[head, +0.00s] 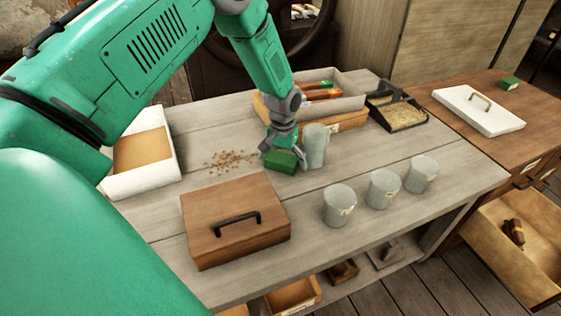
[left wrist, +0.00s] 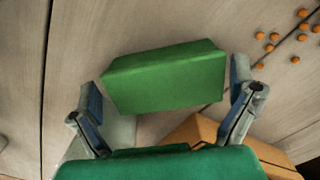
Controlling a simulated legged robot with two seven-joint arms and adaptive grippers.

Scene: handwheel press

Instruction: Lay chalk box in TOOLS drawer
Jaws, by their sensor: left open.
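A green box (head: 280,161), which looks like the chalk box, lies on the grey workbench (head: 330,178). My left gripper (head: 281,150) is right over it, pointing down. In the left wrist view the green box (left wrist: 165,78) lies between the two open fingers of my left gripper (left wrist: 168,100), with small gaps at its ends. An open drawer (head: 485,222) sticks out of the brown cabinet at the right, with a small brown item inside. I cannot read its label. My right gripper is not in view.
A grey cup (head: 315,145) stands close beside the green box. Three more cups (head: 383,188) line the bench front. A brown lidded case (head: 235,218), scattered orange beads (head: 230,160) and a tool tray (head: 335,95) are near. A white lid (head: 478,110) lies on the cabinet.

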